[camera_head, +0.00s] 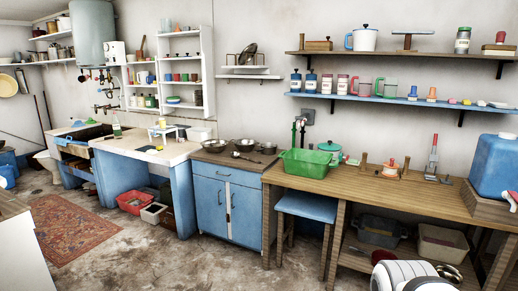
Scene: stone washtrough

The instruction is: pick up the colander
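I cannot clearly make out a colander. Several small metal vessels stand on the dark top of the blue cabinet: a round metal pan (215,145) at the left and another metal pan (245,144) beside it, with a dark ladle-like utensil (240,155) in front. Holes in them are too small to tell.
A green tub (305,162) stands on the left end of the wooden workbench (380,187). A blue stool (305,205) stands under that end. A blue container (494,167) is at the far right. The concrete floor (170,250) before the blue cabinet (227,208) is clear.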

